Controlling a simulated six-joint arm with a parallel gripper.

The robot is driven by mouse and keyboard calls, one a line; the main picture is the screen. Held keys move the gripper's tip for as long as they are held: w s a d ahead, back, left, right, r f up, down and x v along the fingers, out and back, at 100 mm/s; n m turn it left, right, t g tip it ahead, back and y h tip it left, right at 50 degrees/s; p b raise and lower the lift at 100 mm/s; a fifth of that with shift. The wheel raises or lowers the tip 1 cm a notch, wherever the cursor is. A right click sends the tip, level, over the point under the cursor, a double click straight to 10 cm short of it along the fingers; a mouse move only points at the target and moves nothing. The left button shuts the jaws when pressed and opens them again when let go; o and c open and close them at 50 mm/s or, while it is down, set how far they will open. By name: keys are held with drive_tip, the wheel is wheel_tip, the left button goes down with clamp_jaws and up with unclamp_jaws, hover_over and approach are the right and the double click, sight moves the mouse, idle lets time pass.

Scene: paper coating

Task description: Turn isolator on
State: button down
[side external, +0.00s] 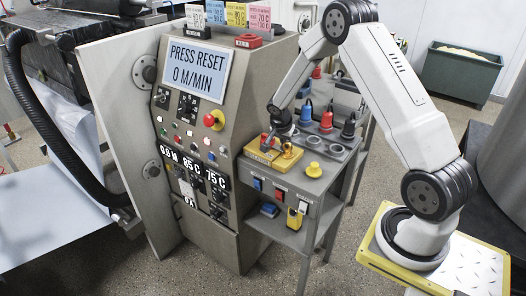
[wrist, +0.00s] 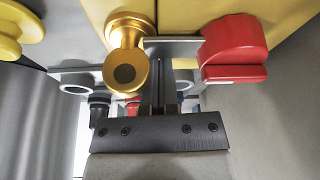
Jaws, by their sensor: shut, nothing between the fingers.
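A yellow box (side external: 258,159) lies on the grey side cart. It carries a brass-coloured part (side external: 289,150) and a red handle, which I take to be the isolator's. In the wrist view the red handle (wrist: 234,42) is at upper right, the brass knob (wrist: 126,52) at upper centre, and the yellow box face (wrist: 185,14) behind them. My gripper (wrist: 159,62) is shut and empty, its fingertips between the brass knob and the red handle. Whether they touch either is unclear. In the side view my gripper (side external: 272,136) is low over the box and partly hides the handle.
The machine panel's display (side external: 196,70) reads "PRESS RESET 0 M/MIN". A red mushroom button (side external: 211,120) is on that panel. A yellow knob (side external: 313,169) stands near the cart's front edge. Blue, red and black tools (side external: 326,120) stand in holders behind the box.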

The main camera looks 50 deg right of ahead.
drive_tip(key=shift+s+a+f, duration=0.1)
drive_tip(key=shift+f, duration=0.1)
drive_tip(key=shift+d, duration=0.55)
drive_tip(key=d, duration=0.3)
drive_tip(key=shift+d+r, duration=0.1)
drive_tip(key=v, duration=1)
drive_tip(key=shift+w, duration=0.35)
drive_tip(key=shift+r, duration=0.1)
drive_tip(key=s+a+n+y, duration=0.1)
drive_tip(key=s+a+n, duration=0.4)
drive_tip(key=a, duration=0.3)
drive_tip(key=s+a+r+n+t+y, duration=0.1)
drive_tip(key=s+a+n, duration=0.4)
drive_tip(key=a, duration=0.4)
drive_tip(key=s+a+n+t+y, duration=0.1)
drive_tip(key=s+a+n, duration=0.4)
drive_tip(key=a, duration=0.3)
drive_tip(key=shift+s+a+r+n+y, duration=0.2)
drive_tip(key=shift+s+a+n+y, duration=0.2)
drive_tip(key=shift+n, duration=0.3)
drive_tip(key=shift+w, duration=0.1)
